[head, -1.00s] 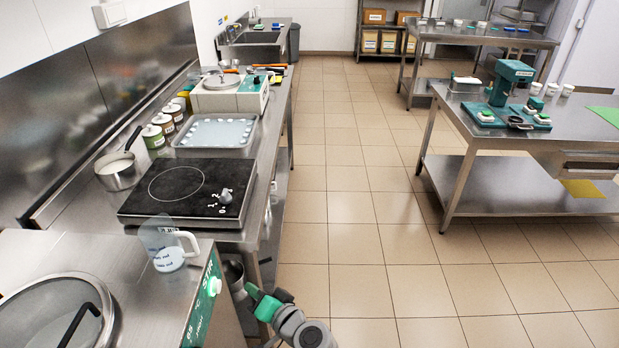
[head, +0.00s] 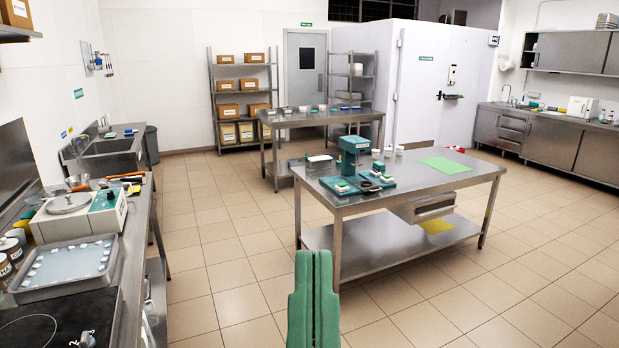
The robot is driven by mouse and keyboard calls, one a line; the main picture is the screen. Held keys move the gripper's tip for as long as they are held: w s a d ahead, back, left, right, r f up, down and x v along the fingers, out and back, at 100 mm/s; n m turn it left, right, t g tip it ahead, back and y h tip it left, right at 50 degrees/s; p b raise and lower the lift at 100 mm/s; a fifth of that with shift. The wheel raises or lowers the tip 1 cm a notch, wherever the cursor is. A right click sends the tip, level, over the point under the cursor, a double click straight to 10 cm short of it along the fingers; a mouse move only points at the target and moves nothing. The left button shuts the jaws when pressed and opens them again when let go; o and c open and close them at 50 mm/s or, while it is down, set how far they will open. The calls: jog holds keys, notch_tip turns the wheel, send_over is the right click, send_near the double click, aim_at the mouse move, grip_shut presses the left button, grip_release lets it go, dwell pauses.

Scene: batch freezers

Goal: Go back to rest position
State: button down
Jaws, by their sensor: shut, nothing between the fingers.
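My gripper (head: 313,262) shows at the bottom centre of the head view. Its two green fingers point upward and lie together, with nothing held between them. The rest of my arm is out of view below the frame.
The left counter carries a black hob (head: 55,325), a metal tray (head: 63,270) and a white-topped machine (head: 75,215). The middle table bears a green machine (head: 354,160) and a green mat (head: 443,165). Tiled floor (head: 215,275) is clear between counter and table.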

notch_tip(320, 180, up, 32)
jog(key=p, duration=2.7)
jog(key=shift+w+a, duration=0.3)
